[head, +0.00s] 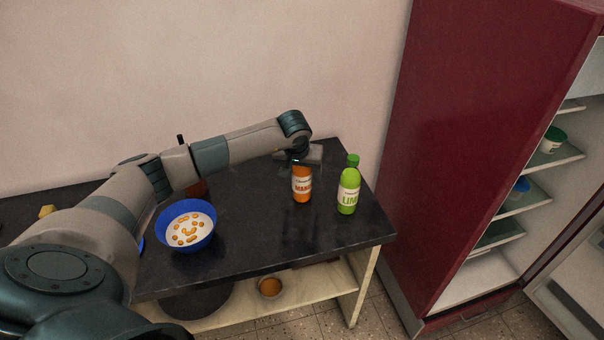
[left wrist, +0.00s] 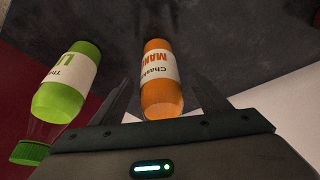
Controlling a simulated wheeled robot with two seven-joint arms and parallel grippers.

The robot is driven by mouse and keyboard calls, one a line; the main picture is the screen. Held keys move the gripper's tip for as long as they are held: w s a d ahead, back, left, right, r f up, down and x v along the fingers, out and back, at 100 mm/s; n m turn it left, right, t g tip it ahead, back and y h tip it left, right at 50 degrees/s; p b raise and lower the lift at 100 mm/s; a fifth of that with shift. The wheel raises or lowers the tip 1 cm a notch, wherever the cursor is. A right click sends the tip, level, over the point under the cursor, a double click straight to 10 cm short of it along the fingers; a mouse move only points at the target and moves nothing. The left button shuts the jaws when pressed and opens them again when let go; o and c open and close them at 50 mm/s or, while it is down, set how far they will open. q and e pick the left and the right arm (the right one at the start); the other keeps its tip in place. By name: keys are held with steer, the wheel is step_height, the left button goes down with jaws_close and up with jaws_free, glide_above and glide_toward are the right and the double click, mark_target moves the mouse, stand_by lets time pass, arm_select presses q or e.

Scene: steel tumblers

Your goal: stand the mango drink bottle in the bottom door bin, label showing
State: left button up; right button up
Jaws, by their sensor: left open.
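The mango drink bottle (head: 302,188) is orange with a white label reading MANG and stands upright on the dark table. My left gripper (head: 301,158) is at its top, with the bottle's upper part hidden behind the gripper. In the left wrist view the mango bottle (left wrist: 160,80) lies between the two open fingers (left wrist: 160,100), with a gap on each side. The fridge (head: 500,140) stands open at the right. Part of its door (head: 575,290) shows at the lower right edge; I cannot make out the bottom door bin clearly. My right gripper is not in view.
A green lime bottle (head: 348,190) stands close to the right of the mango bottle; it also shows in the left wrist view (left wrist: 62,92). A blue bowl (head: 187,226) with orange pieces stands to the left. The table's front right (head: 330,235) is clear.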

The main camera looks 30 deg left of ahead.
arm_select(q)
steer(key=shift+w+f, duration=0.1)
steer(key=shift+f, duration=0.25)
steer(key=shift+c, duration=0.5)
steer(key=shift+a+r, duration=0.1)
steer(key=c, duration=1.6)
steer(key=shift+w, duration=0.1)
steer(key=shift+r, duration=0.15)
steer(key=shift+r+b, duration=0.45)
steer(key=shift+r, duration=0.2)
step_height(320, 180, up, 7)
steer(key=shift+r+b, duration=0.1)
steer(key=shift+b, duration=1.15)
steer(key=shift+r, duration=0.6)
